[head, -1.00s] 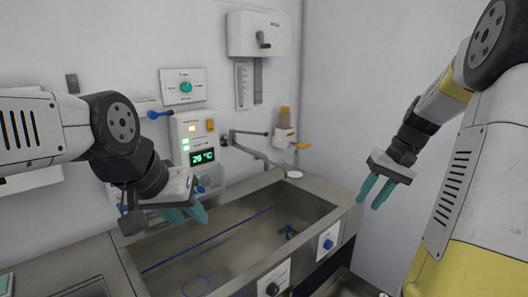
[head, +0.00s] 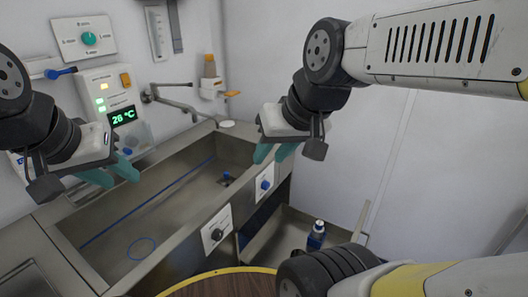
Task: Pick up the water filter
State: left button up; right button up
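A small blue, bottle-shaped object with a white top (head: 316,236) stands upright in a low metal bay at the lower right. It may be the water filter, but I cannot tell for sure. My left gripper (head: 110,174) is open and empty, with its teal fingers apart over the sink's left part. My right gripper (head: 274,153) is open and empty, with its teal fingers pointing down near the sink's right end. It is above and left of the blue object, well apart from it.
The metal sink (head: 165,208) holds a blue rod, a blue ring (head: 141,248) and a blue drain fitting (head: 227,177). A control box (head: 121,115) reading 26 °C and a bottle holder (head: 210,85) hang on the wall. The sink's front panels carry knobs (head: 216,234).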

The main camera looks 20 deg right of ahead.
aim_at(318, 230)
jog(key=k+l+z, duration=0.1)
jog(key=l+z, duration=0.6)
jog(key=k+l+z, duration=0.1)
jog(key=l+z, duration=0.25)
